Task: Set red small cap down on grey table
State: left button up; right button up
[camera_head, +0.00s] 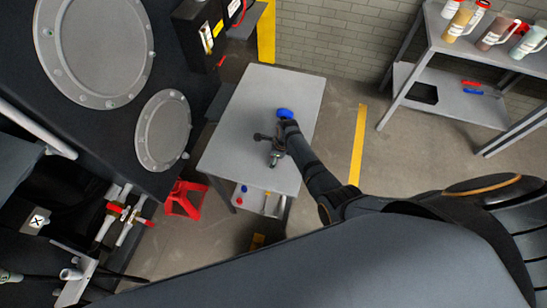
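The grey table (238,115) stands in the middle of the view, and most of its top is bare. My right arm reaches in from the right, and my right gripper (274,159) is over the front right part of the tabletop. No red cap shows clearly at the gripper or on the tabletop. A small red item (238,201) is on the lower shelf under the table; I cannot tell whether it is a cap. My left gripper is not in view.
A red jack stand (184,199) is on the floor left of the table. The dark harvester chassis (176,88) with round grey covers fills the left. A grey shelf unit (450,93) with several bottles stands at the back right. The floor between table and shelf is clear.

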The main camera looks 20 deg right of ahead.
jog(key=shift+s+d+f, duration=0.1)
notch_tip(320, 180, up, 12)
jog(key=s+d, duration=0.1)
jog(key=d, duration=0.1)
dwell(0.3)
jog(key=shift+a, duration=0.1)
dwell(0.4)
